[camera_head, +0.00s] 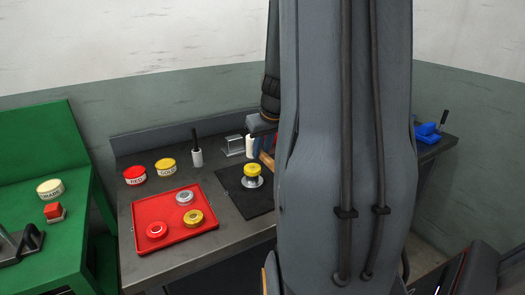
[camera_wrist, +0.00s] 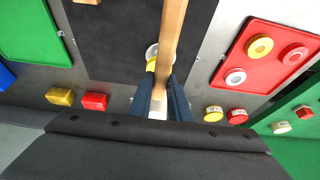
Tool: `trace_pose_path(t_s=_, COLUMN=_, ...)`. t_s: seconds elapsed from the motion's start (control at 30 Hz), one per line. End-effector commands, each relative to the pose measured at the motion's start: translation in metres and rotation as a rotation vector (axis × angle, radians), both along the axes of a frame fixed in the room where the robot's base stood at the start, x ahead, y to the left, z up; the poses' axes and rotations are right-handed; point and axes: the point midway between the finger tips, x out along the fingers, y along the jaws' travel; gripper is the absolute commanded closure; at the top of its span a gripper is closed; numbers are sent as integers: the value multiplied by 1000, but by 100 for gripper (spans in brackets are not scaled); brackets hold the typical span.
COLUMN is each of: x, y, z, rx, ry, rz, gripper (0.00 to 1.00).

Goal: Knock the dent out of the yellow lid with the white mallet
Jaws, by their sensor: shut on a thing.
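The yellow lid (camera_head: 252,169) sits on a round silver stand (camera_head: 252,182) on the black mat (camera_head: 229,184). In the wrist view the lid (camera_wrist: 151,66) is partly hidden by the wooden handle (camera_wrist: 170,35); its dent cannot be made out. My gripper (camera_wrist: 157,100) is shut on the white mallet, whose wooden handle (camera_head: 267,160) also shows beside my arm. A white piece (camera_wrist: 156,111) between the fingers looks like its head, also seen as a white cylinder (camera_head: 250,144). The gripper is just beyond the stand, above the bench. My arm hides much of it in the head view.
A red tray (camera_head: 143,240) holds red, yellow and silver lids. Red and gold tins (camera_head: 135,176), a black-handled white tool (camera_head: 197,152) and a metal bracket (camera_head: 233,147) stand behind. A green tray (camera_wrist: 20,45), yellow block (camera_wrist: 60,96) and red block (camera_wrist: 95,101) lie opposite.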

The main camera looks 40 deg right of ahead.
Motion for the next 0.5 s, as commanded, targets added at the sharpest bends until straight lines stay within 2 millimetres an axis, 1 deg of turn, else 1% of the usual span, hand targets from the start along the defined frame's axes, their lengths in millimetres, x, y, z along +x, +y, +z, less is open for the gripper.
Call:
trace_pose_path(t_s=0.17, x=0, y=-7, z=2, rx=-2, ry=-2, rz=-2, gripper=100)
trace_pose_path(t_s=0.5, x=0, y=-50, z=16, rx=-2, ry=-1, rz=-3, gripper=100)
